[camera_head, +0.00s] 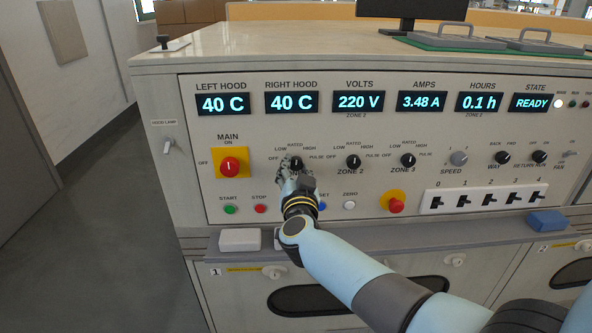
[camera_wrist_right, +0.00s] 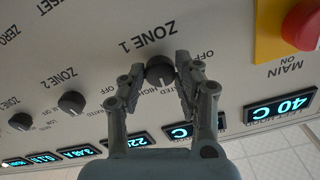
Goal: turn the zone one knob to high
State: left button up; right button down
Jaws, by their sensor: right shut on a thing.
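The zone one knob (camera_head: 296,163) is a small black dial on the front panel, left of the zone two knob. In the right wrist view, upside down, the zone one knob (camera_wrist_right: 159,72) sits between the two grey fingers of my right gripper (camera_wrist_right: 160,75), which is shut on it. In the head view my right gripper (camera_head: 291,170) reaches up to the panel and covers the zone one label and part of the dial. The knob's pointer is too small to read surely. My left gripper is not in view.
The zone two knob (camera_head: 353,161) and zone three knob (camera_head: 407,160) stand to the right. The red main switch (camera_head: 231,166) is to the left. Start (camera_head: 230,210) and stop (camera_head: 260,209) buttons lie below. The state display (camera_head: 531,102) reads READY. A narrow ledge runs under the panel.

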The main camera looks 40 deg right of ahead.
jog(key=m, duration=0.3)
jog(key=shift+m, duration=1.9)
jog(key=c, duration=0.9)
grip_release()
jog(key=shift+c, duration=0.2)
jog(key=v, duration=1.2)
jog(key=shift+f, duration=0.1)
